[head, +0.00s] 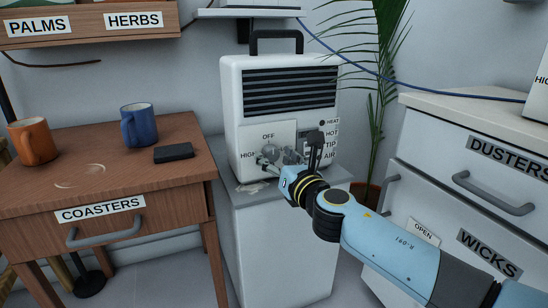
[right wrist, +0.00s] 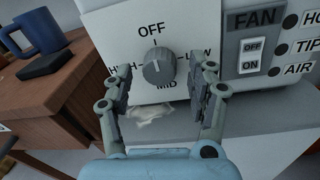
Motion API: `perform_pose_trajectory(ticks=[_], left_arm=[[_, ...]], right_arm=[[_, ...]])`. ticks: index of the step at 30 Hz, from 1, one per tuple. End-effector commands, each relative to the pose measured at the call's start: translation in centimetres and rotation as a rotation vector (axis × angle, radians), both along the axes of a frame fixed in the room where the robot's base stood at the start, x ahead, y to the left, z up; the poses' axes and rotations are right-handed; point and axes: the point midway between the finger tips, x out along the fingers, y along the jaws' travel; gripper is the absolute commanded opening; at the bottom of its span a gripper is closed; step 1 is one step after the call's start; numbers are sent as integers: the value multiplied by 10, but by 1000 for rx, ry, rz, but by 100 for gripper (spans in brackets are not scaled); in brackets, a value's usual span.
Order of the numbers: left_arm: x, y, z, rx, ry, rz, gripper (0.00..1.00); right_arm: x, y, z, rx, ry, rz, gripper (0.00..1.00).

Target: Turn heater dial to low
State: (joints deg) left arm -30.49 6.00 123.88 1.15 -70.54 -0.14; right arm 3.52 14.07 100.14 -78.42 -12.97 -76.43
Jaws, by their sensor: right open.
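The white heater (head: 289,75) stands on a grey cabinet, with its dial (head: 268,151) low on its front panel. In the right wrist view the grey round dial (right wrist: 158,67) has OFF above it, HIGH to the left, LOW to the right and MID below. I cannot clearly tell where its pointer is set. My right gripper (head: 293,153) is open in front of the panel. In the right wrist view its fingers (right wrist: 166,72) stand wide on either side of the dial, with clear gaps. HIGH and LOW are partly hidden by the fingers. My left gripper is not in view.
A FAN switch (right wrist: 251,54) sits right of the dial. A wooden table (head: 105,180) at left holds an orange mug (head: 33,142), a blue mug (head: 138,126) and a dark block (head: 173,152). White drawers (head: 440,130) and a potted palm (head: 378,110) stand at right.

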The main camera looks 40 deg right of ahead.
Motion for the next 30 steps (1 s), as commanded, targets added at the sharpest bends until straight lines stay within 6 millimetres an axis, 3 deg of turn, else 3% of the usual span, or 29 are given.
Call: perform_pose_trajectory(ticks=[11, 23, 30], left_arm=[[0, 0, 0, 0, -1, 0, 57], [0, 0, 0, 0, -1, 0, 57], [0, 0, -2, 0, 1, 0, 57]], right_arm=[[6, -1, 0, 1, 1, 0, 57], [6, -1, 0, 0, 0, 0, 4], [6, -1, -1, 16, -3, 0, 3]])
